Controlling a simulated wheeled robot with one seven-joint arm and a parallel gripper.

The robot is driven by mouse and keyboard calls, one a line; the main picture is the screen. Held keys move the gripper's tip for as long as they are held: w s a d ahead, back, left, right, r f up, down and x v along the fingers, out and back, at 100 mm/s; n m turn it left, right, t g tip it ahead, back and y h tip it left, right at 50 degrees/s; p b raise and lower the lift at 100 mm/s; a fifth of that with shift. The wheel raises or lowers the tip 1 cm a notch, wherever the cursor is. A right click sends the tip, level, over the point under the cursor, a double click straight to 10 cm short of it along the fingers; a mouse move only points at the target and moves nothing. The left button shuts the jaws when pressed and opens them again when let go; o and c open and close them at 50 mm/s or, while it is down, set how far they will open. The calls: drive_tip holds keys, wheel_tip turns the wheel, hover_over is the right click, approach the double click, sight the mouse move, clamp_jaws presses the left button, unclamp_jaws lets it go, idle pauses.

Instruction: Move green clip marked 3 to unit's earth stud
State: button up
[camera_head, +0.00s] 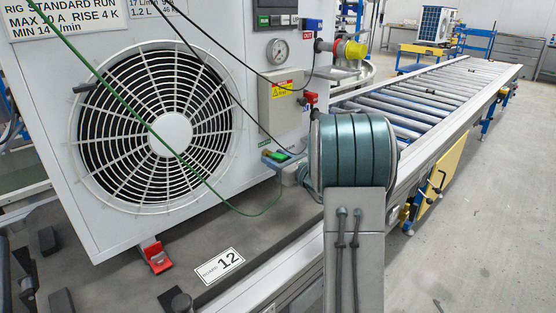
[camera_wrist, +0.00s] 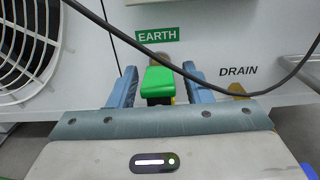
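The green clip (camera_wrist: 160,82) sits between the two blue fingers of my gripper (camera_wrist: 160,88) in the wrist view, just below the green EARTH label (camera_wrist: 157,34). In the head view the clip (camera_head: 274,155) shows small at the unit's lower right corner. I cannot read a number on it. My fingers stand on both sides of it, but whether they press on it is unclear. A green lead (camera_head: 150,126) runs across the fan and loops toward the clip. The earth stud is not clearly visible, hidden around the clip. The unit (camera_head: 235,130) is a white cabinet with a fan.
A dark cable (camera_wrist: 200,80) crosses the wrist view above the gripper. The DRAIN label (camera_wrist: 238,71) is to the right, with a brass-coloured fitting below it. A roller conveyor (camera_head: 430,90) runs away at the right. A red foot clamp (camera_head: 157,257) stands below the fan.

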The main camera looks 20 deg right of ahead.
drive_tip(key=p+v, duration=0.1)
drive_tip(key=v, duration=1.2)
drive_tip(key=shift+s+p, duration=0.35)
drive_tip(key=shift+p, duration=0.05)
drive_tip(key=shift+d, duration=0.15)
drive_tip(key=s+a+r+n+g+y+p, duration=0.1)
drive_tip(key=s+a+r+n+g+p, duration=0.35)
drive_tip(key=a, duration=0.25)
drive_tip(key=s+a+r+n+g+y+p, duration=0.1)
drive_tip(key=s+a+r+n+g+p, duration=0.25)
drive_tip(key=a+n, duration=0.3)
drive_tip(key=s+a+r+n+g+y+p, duration=0.1)
drive_tip(key=s+a+r+n+g+p, duration=0.3)
drive_tip(key=a, duration=0.3)
drive_tip(key=s+d+r+n+g+h+p, duration=0.1)
drive_tip(key=s+d+r+n+h+p, duration=0.1)
drive_tip(key=s+r+n+h+p, duration=0.7)
drive_tip(key=s+n+p, duration=0.2)
drive_tip(key=n+p, duration=0.2)
drive_tip(key=n, duration=0.3)
drive_tip(key=shift+s+d+r+g+h, duration=0.2)
drive_tip(key=shift+d+r+g+h, duration=0.15)
drive_tip(key=shift+r+g+h, duration=0.05)
